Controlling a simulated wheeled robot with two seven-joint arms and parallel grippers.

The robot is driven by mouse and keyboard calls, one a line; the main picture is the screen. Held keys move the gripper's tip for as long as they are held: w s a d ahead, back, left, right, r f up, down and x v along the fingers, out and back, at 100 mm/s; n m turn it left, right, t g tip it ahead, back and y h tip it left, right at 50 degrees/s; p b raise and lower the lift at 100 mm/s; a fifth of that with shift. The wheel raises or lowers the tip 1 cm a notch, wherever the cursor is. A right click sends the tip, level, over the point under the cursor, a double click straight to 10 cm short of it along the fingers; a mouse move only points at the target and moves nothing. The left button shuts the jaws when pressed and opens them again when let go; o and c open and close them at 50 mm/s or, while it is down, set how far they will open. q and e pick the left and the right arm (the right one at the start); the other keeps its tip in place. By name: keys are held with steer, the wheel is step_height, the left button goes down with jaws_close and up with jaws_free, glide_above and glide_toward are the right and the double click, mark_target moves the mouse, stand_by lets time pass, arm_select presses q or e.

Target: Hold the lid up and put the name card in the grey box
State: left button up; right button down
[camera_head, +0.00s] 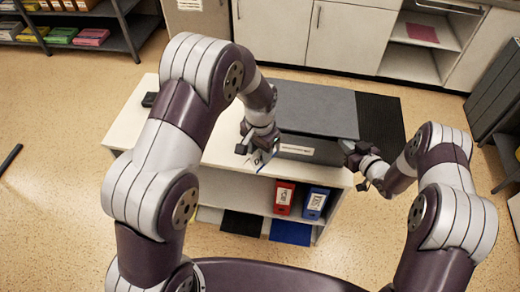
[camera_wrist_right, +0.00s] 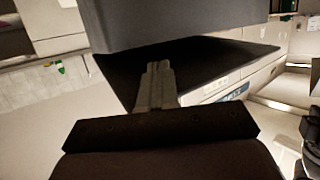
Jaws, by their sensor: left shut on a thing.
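The grey box (camera_head: 318,152) stands on the white shelf unit, with a white label on its front. Its grey lid (camera_head: 315,106) is over it; how far it is raised is hard to tell. My right gripper (camera_head: 356,160) is at the box's front right corner. In the right wrist view, its fingers (camera_wrist_right: 156,84) are close together below a grey slab that looks like the lid (camera_wrist_right: 180,24). My left gripper (camera_head: 255,150) is shut at the box's front left, apparently on the small pale name card (camera_head: 258,158), which is mostly hidden.
The white shelf unit (camera_head: 222,152) has bare top to the left, with a small black object (camera_head: 149,99). Red (camera_head: 284,197) and blue (camera_head: 315,203) binders stand below. A black surface (camera_head: 382,118) lies right of the box. Cabinets (camera_head: 340,35) line the back.

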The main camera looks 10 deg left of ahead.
mark_target(348, 136)
steer(key=shift+w+r, duration=0.1)
steer(key=shift+r, duration=0.2)
steer(key=shift+w+r, duration=0.2)
steer(key=shift+r, duration=0.65)
steer(key=shift+w+r, duration=0.2)
steer(key=shift+r, duration=0.6)
steer(key=shift+w+r, duration=0.35)
steer(key=shift+r, duration=0.45)
steer(key=shift+w+r, duration=0.3)
steer(key=shift+r, duration=0.5)
steer(key=shift+w+r, duration=0.1)
steer(key=shift+w+r, duration=0.45)
steer(key=shift+r, duration=0.35)
steer(key=shift+w+r, duration=0.4)
steer(key=shift+r, duration=0.35)
